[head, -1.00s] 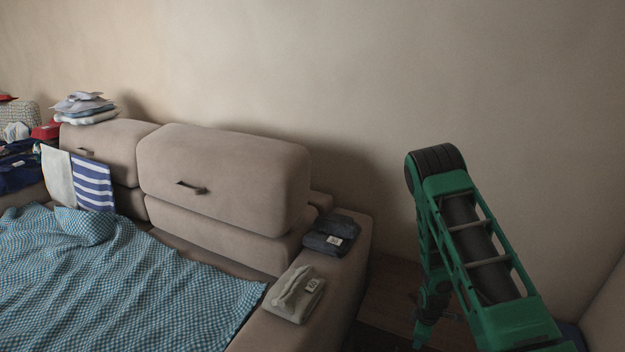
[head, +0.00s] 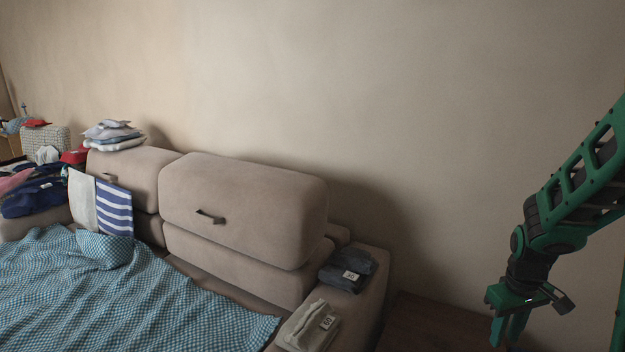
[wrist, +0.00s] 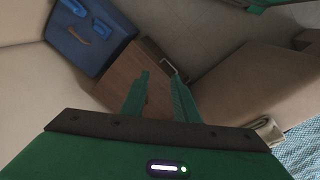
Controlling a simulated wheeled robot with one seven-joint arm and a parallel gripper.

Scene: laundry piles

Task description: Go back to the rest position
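My gripper (head: 510,338) hangs from my green arm at the right edge of the head view, to the right of the sofa's arm and pointing down. In the wrist view my gripper (wrist: 161,78) shows two green fingers with a gap between them. It is open and nothing is between the fingers. In that view a brown wooden piece of furniture (wrist: 135,75) lies beyond the fingers. Its full shape is partly hidden.
The beige sofa (head: 240,200) has a blue checked blanket (head: 110,290) on it. Dark folded clothes (head: 346,270) and a pale folded garment (head: 308,328) lie on its arm. In the wrist view a blue case-like object (wrist: 90,38) stands beside the wooden piece.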

